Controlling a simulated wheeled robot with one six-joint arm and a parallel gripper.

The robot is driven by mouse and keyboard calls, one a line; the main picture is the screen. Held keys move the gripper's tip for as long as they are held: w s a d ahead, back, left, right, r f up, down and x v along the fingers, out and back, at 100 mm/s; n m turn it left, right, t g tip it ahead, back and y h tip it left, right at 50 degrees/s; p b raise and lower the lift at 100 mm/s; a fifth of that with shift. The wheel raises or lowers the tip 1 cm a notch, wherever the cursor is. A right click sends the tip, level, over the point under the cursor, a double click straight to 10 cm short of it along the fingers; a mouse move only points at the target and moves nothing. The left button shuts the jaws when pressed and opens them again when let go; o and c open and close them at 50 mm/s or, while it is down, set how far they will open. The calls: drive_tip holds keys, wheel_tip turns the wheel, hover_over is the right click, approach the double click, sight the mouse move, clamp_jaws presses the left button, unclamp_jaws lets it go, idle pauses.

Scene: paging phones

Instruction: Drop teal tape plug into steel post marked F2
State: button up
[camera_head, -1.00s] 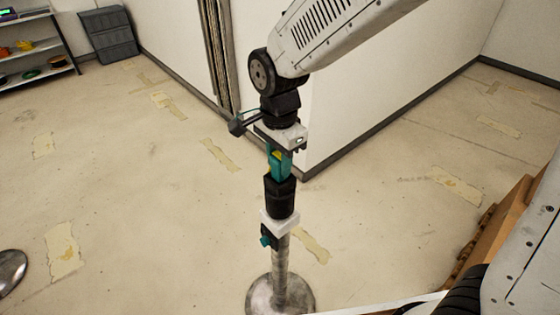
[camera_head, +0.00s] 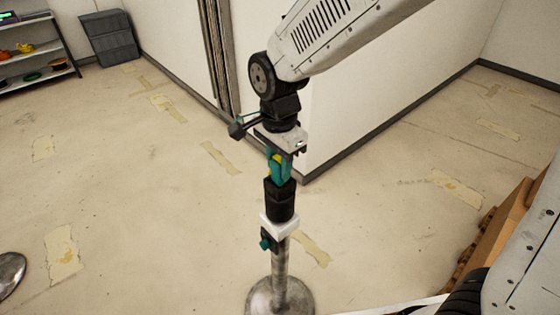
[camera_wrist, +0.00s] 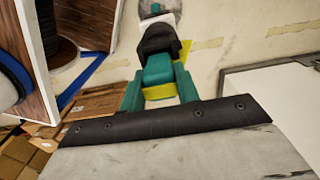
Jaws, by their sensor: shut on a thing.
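My gripper (camera_head: 279,160) is above a steel post (camera_head: 281,257) in the head view, its teal fingers pointing down. Between the fingers is the teal tape plug (camera_wrist: 158,70), with yellow showing beside it in the wrist view. My gripper is shut on the plug. The plug's lower end meets the post's black top (camera_head: 280,200); I cannot tell whether it is inside or just above. Below the black top are a white collar (camera_head: 279,226) and a small teal knob (camera_head: 265,244). No F2 mark is legible on the post.
A white wall corner (camera_head: 320,130) stands behind my gripper. A round metal base (camera_head: 10,270) shows at the left edge. Cardboard boxes (camera_wrist: 85,105) show in the wrist view.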

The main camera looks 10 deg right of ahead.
sight(279, 160)
drive_tip(key=shift+f, duration=0.7)
drive_tip(key=shift+r, duration=0.2)
drive_tip(key=shift+r, duration=0.6)
drive_tip(key=shift+f, duration=0.8)
idle(0.7)
drive_tip(key=o, duration=0.7)
drive_tip(key=shift+r, duration=5.55)
